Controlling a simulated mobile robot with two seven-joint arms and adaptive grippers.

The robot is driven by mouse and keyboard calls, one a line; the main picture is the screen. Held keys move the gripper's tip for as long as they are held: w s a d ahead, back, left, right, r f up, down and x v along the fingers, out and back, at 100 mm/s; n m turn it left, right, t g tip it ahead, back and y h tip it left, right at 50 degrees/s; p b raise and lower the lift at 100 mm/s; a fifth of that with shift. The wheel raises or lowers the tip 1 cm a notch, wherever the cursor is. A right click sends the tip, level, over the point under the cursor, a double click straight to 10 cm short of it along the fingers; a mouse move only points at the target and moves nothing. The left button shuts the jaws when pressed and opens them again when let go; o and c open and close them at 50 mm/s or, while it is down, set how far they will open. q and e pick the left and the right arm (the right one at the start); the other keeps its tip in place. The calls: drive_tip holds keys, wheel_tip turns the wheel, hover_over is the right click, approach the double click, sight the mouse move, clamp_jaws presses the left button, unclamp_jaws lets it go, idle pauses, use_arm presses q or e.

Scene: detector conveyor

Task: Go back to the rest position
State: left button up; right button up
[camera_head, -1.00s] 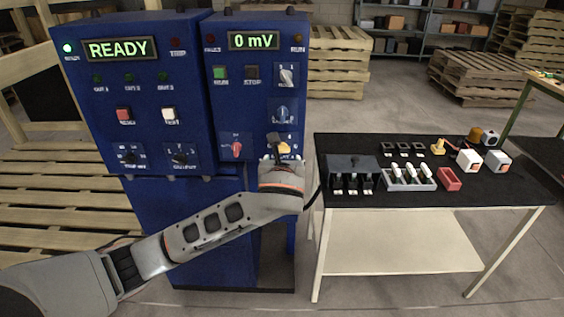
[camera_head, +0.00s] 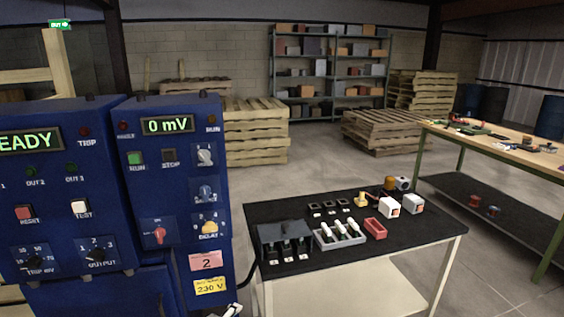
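Neither of my grippers shows clearly in the head view. A small pale and dark piece (camera_head: 230,311) pokes up at the bottom edge below the right cabinet; I cannot tell what it is. The blue control cabinet (camera_head: 172,185) stands at the left, its left part cut off by the picture edge. Its left display (camera_head: 30,141) shows the end of READY, and its right display (camera_head: 167,125) reads 0 mV. The red knob (camera_head: 159,235) and the yellow delay knob (camera_head: 209,227) are uncovered.
A black-topped table (camera_head: 420,238) right of the cabinet holds a dark slotted block (camera_head: 284,236), a grey tray (camera_head: 340,244) with white pieces, a red bin (camera_head: 375,229) and white blocks. A workbench (camera_head: 500,140) stands at right. Pallets and shelves stand behind, with open floor between.

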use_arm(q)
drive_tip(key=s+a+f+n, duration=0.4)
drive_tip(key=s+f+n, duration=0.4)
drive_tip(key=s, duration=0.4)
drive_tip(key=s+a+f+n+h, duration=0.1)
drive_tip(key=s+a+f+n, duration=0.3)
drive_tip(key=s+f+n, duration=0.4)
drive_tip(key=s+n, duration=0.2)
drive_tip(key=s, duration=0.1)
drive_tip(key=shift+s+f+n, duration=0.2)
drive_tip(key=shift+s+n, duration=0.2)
